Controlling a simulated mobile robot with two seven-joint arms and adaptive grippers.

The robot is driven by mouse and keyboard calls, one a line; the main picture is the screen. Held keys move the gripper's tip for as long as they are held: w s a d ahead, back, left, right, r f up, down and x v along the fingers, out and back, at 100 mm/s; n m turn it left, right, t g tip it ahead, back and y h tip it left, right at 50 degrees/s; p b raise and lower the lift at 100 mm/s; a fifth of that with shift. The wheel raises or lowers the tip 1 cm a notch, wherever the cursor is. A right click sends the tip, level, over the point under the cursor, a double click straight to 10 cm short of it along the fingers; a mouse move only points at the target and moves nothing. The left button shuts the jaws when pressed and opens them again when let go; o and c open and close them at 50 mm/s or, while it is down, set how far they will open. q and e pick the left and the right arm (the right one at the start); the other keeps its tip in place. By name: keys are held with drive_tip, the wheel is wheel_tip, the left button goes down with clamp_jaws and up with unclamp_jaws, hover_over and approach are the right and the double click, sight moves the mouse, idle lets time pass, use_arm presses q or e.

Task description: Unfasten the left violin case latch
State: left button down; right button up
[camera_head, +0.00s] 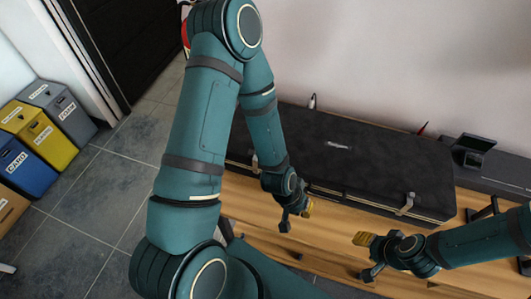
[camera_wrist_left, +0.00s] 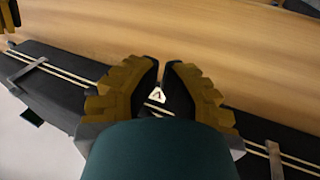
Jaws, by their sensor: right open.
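The black violin case (camera_head: 350,165) lies shut on the wooden bench. Its left latch (camera_head: 255,161) shows as a small pale piece, partly beside my left arm; in the left wrist view the left latch (camera_wrist_left: 275,160) is at the lower right. The right latch (camera_head: 405,204) is on the front edge; it shows at the upper left of the left wrist view (camera_wrist_left: 27,70). My left gripper (camera_head: 296,214) is open and empty near the middle of the case's front, away from both latches; its fingers (camera_wrist_left: 164,65) have a narrow gap. My right gripper (camera_head: 366,255) is open and empty, in front of the case.
The wooden bench (camera_head: 330,236) has bare surface in front of the case. A dark case with a small box (camera_head: 472,148) lies at the right. Labelled bins (camera_head: 40,130) stand far left on the tiled floor. A wall rises behind the bench.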

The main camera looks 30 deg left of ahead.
use_arm(q)
drive_tip(key=w+a+r+m+g+y+p, duration=0.1)
drive_tip(key=w+a+r+m+y, duration=0.3)
drive_tip(key=r+m, duration=0.3)
drive_tip(key=w+a+r+m+g+y+p, duration=0.1)
drive_tip(key=w+a+r+m+y, duration=0.3)
drive_tip(key=m, duration=0.6)
wheel_tip(320, 180, up, 3)
drive_tip(key=shift+w+a+r+g+p, duration=0.1)
drive_tip(key=shift+w+a+g+p, duration=0.3)
drive_tip(key=shift+w+a+g, duration=0.55)
drive_tip(key=shift+w+d+t, duration=0.2)
drive_tip(key=shift+t, duration=0.15)
